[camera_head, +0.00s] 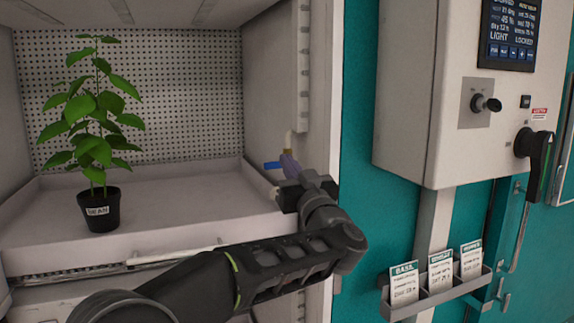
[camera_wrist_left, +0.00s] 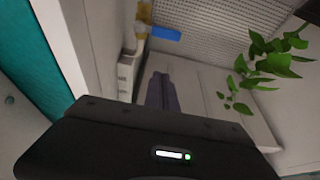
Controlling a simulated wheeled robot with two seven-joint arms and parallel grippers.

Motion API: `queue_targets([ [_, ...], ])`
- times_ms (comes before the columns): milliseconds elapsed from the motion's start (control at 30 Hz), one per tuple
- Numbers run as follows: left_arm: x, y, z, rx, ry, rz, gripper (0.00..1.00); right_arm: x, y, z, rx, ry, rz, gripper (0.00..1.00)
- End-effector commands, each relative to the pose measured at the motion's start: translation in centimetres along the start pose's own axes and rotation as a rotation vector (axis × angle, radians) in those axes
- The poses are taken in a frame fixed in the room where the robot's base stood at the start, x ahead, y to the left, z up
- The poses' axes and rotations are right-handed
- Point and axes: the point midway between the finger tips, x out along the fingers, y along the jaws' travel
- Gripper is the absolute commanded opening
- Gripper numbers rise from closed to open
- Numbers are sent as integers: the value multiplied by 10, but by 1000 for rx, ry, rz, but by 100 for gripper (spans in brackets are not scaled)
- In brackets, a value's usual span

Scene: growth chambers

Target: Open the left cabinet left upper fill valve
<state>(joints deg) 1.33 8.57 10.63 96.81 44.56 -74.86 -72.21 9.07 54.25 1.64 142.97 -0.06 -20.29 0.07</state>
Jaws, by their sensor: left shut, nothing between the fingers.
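The fill valve has a brass body (camera_head: 287,152) and a blue lever handle (camera_head: 272,165) that points left, into the chamber. It sits at the right inner wall of the open left chamber. In the left wrist view the blue handle (camera_wrist_left: 167,33) lies sideways beside the yellow brass body (camera_wrist_left: 144,14). My left gripper (camera_head: 289,163) is shut and empty, with its fingers close to the valve and partly covering it. In the wrist view its closed fingers (camera_wrist_left: 161,82) appear below the handle, with a visible gap in the picture. Whether they touch is unclear. My right gripper is out of view.
A potted plant (camera_head: 99,209) labelled BEAN stands on the chamber tray (camera_head: 170,215), left of the valve. A control box (camera_head: 420,100) with a display, a key switch and a black handle juts out at right. A card rack (camera_head: 432,295) hangs below it.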

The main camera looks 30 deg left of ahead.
Motion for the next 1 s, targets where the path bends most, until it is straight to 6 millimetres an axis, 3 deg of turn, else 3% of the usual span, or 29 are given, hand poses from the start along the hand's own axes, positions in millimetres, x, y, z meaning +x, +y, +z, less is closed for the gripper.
queue_targets([
  [433,86,-1,-3,2,0,-3,0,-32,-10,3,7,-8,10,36],
  [700,74,0,32,3,0,1,0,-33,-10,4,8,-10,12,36],
  [1000,71,0,38,0,1,0,0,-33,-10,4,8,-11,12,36],
])
